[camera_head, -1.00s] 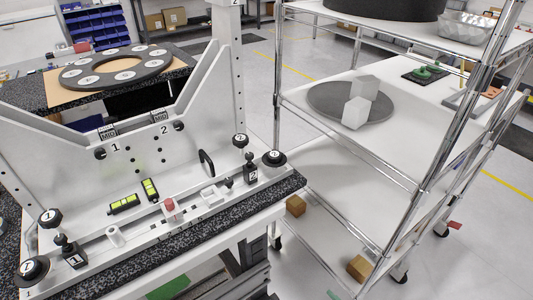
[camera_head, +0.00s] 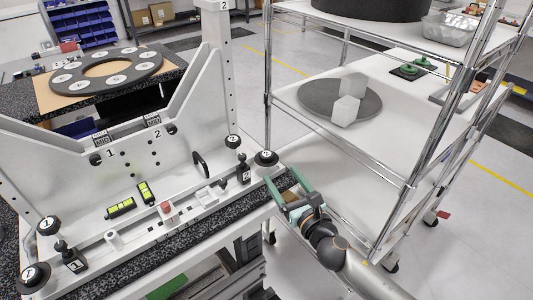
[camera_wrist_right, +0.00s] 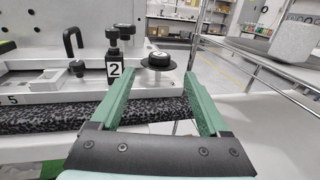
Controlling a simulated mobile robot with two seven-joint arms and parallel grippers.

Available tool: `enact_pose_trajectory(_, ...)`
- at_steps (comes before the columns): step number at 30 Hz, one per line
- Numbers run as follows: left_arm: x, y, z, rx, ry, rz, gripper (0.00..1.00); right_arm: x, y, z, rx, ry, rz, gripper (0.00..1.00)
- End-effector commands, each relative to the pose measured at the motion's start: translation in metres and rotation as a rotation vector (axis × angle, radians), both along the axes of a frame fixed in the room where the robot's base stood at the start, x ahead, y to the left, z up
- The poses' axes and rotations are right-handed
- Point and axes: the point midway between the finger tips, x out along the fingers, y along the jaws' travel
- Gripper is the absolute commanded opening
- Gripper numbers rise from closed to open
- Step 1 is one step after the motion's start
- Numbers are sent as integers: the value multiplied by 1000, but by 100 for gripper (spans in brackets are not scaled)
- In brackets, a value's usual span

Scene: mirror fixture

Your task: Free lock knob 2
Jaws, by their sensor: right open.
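A wide round black knob (camera_head: 266,157) stands on the right end of the white fixture rail; it also shows in the right wrist view (camera_wrist_right: 158,61). Just left of it is a black block labelled 2 (camera_head: 243,173) with a small post, and a black knob marked 2 (camera_head: 232,140) stands behind. Which of them is the lock knob I cannot tell for sure. My right gripper (camera_head: 283,179), with green fingers, is open and empty, in front of the wide knob. In the wrist view the knob shows between the fingertips (camera_wrist_right: 156,80), beyond them and apart. My left gripper is not in view.
Matching knobs marked 1 (camera_head: 48,225) stand at the rail's left end. A black handle (camera_head: 201,164) and a red-topped part (camera_head: 167,209) sit along the fixture. A wire-post cart (camera_head: 400,150) stands close right of my right arm.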

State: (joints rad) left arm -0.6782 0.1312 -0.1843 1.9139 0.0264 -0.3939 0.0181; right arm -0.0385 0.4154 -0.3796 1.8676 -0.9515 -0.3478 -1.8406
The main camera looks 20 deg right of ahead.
Motion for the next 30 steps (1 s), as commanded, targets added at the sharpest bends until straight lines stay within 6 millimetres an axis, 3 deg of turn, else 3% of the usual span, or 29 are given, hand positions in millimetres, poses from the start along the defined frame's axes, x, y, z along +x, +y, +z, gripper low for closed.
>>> enact_pose_trajectory(9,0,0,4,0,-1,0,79,62,8,1,5,0,-1,79)
enact_pose_trajectory(15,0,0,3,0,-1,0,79,88,11,0,4,0,-1,79)
enact_pose_trajectory(21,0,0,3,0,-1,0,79,99,12,0,5,2,0,79)
enact_pose_trajectory(30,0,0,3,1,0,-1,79,100,13,0,4,1,0,78)
